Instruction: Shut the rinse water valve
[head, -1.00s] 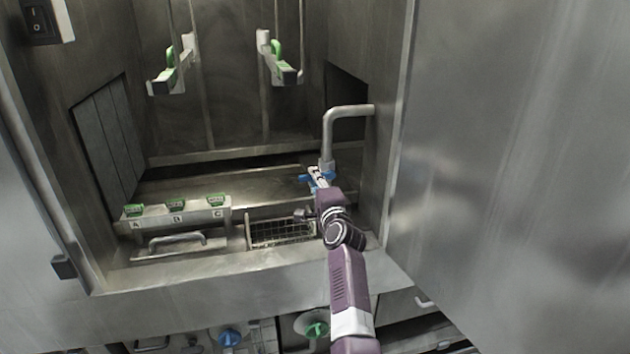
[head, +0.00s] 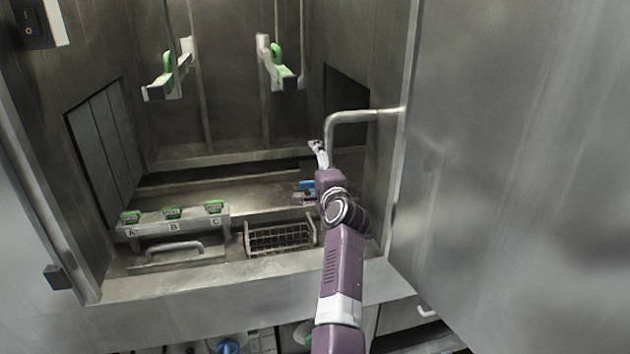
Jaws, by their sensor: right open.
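A blue valve handle (head: 306,186) shows at the foot of the bent grey pipe (head: 345,117) on the right side of the washer chamber. My right arm covers part of the handle and the valve body, so its full angle is hidden. No readable label marks it as the rinse water valve. My right gripper (head: 316,147) is open, above the blue handle and just left of the pipe's upright part, apart from the handle. I see nothing between its fingers. My left gripper is not in view.
A wire basket (head: 280,238) sits left of my right forearm. A block with green tags (head: 173,213) marked A, B and C stands further left. Two green-handled levers (head: 283,76) hang above. Another blue knob (head: 228,346) shows below the sill. A large metal panel (head: 520,150) bounds the right.

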